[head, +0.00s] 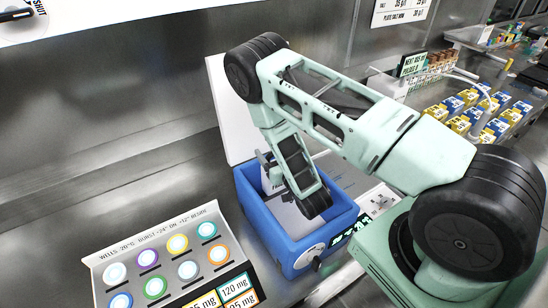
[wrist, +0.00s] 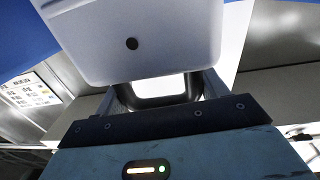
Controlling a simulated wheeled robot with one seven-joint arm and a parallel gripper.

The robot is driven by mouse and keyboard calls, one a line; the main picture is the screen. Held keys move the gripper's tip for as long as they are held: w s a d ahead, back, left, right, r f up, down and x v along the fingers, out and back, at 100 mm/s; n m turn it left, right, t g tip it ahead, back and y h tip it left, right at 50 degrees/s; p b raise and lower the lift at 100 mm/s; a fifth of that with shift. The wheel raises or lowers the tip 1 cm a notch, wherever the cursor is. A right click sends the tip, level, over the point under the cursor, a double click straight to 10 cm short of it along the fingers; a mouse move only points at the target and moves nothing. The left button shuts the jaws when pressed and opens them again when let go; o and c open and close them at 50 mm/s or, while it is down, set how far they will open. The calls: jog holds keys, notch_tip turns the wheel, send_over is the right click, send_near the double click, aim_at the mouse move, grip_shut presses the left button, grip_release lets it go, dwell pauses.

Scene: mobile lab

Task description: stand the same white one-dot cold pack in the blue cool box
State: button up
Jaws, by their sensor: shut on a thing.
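The white cold pack (wrist: 150,45) fills the upper middle of the wrist view, with one dark dot on its face. My gripper (wrist: 158,92) is shut on the pack at its handle end, where a dark-edged opening shows. In the head view the blue cool box (head: 255,212) stands open on the bench with its white lid (head: 226,115) raised behind it. My arm reaches down over the box, and its links hide most of the gripper and pack there. Blue surfaces flank the pack in the wrist view. I cannot tell whether the pack touches the box floor.
A white panel (head: 140,246) with several coloured round wells stands left of the box. Several yellow and blue cartons (head: 470,112) and a rack of brown bottles (head: 432,70) sit at the right.

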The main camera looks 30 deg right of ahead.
jog(key=shift+f+b, duration=2.2)
jog(key=shift+f, duration=1.1)
jog(key=shift+f+b, duration=0.55)
jog(key=shift+f, duration=0.05)
jog(key=o, duration=1.7)
jog(key=shift+r+b, duration=1.3)
jog(key=shift+r, duration=3.7)
